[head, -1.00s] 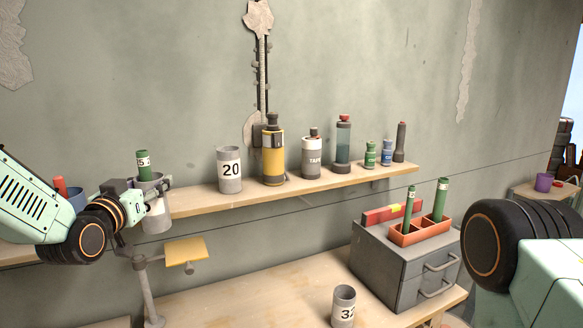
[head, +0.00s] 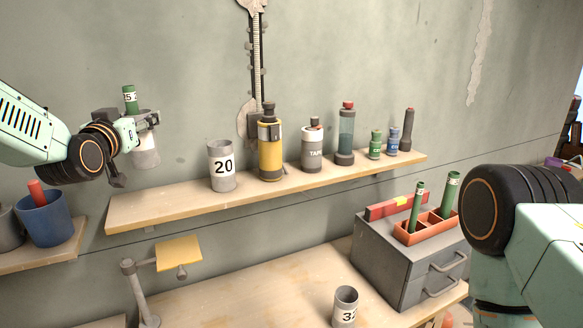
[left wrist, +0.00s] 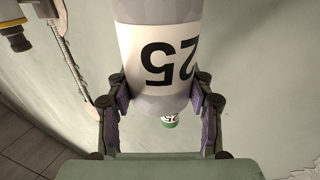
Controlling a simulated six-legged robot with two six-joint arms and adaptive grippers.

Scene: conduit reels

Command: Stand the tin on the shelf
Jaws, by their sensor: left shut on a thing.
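My left gripper (head: 143,134) is shut on a grey tin (head: 146,155) with a white label. A green tube (head: 130,99) stands up out of it. In the left wrist view the tin (left wrist: 155,15) fills the space between the fingers, and its label reads 25, upside down in that picture. In the head view the tin is upright and shows above the left end of the wooden shelf (head: 136,213), with a gap under it. My right gripper is out of the picture; only its arm shows at the right.
On the shelf stand tin 20 (head: 222,180), a yellow flask (head: 270,155), a TAPE bottle (head: 312,150) and several smaller bottles. The shelf's left end is bare. Tin 32 (head: 345,300) stands on the bench.

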